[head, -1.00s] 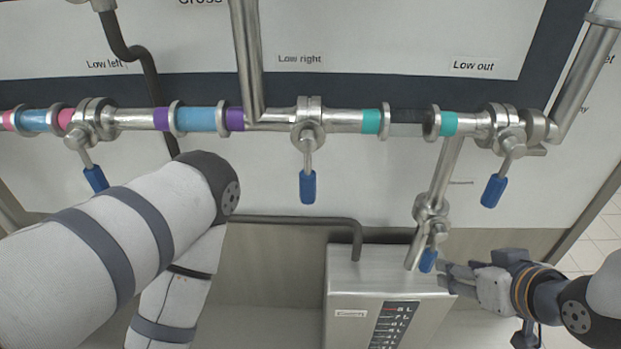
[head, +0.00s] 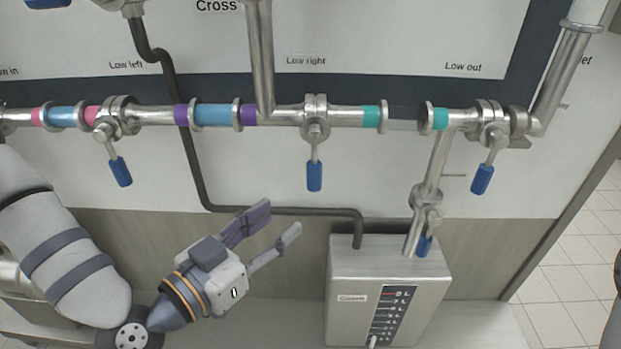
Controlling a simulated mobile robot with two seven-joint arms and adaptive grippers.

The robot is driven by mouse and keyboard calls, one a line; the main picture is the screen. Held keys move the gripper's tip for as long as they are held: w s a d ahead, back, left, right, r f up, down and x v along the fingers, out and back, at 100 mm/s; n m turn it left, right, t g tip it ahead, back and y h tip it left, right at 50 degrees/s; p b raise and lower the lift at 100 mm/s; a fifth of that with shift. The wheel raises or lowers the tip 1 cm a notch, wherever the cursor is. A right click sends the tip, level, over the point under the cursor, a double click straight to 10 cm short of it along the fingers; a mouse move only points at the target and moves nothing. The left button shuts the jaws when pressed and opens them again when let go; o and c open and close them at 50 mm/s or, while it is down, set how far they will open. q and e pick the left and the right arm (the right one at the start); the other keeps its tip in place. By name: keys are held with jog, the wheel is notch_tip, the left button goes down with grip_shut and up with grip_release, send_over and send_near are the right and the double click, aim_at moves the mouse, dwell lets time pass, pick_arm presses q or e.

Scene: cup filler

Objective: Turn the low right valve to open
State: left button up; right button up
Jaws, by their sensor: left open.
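The low right valve (head: 314,132) sits on the horizontal steel pipe under the "Low right" label (head: 306,61). Its blue-tipped handle (head: 314,177) hangs straight down, across the pipe. My left gripper (head: 279,226) is open and empty, below and to the left of that handle and apart from it. Its fingers point up and to the right. My right gripper is out of view.
The low left valve handle (head: 120,172) and low out valve handle (head: 482,179) flank the middle one. A steel control box (head: 352,275) stands below right. A dark hose (head: 186,140) runs behind my left gripper. A lower valve (head: 427,218) hangs above the box.

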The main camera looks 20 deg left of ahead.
aim_at(310, 179)
pick_arm(q)
jog(key=shift+t, duration=0.5)
jog(key=b+x, duration=0.1)
jog(key=x, duration=0.1)
jog(key=b+x, duration=0.1)
jog(key=x, duration=0.1)
jog(key=a+b+x, duration=0.1)
jog(key=x, duration=0.1)
jog(key=shift+w+r, duration=0.3)
jog(key=shift+r, duration=0.05)
jog(key=x, duration=0.4)
jog(key=r+x, duration=0.1)
jog(key=x, duration=0.1)
jog(key=shift+w+d, duration=0.1)
jog(key=shift+w, duration=0.05)
jog(key=shift+f, duration=0.1)
grip_shut()
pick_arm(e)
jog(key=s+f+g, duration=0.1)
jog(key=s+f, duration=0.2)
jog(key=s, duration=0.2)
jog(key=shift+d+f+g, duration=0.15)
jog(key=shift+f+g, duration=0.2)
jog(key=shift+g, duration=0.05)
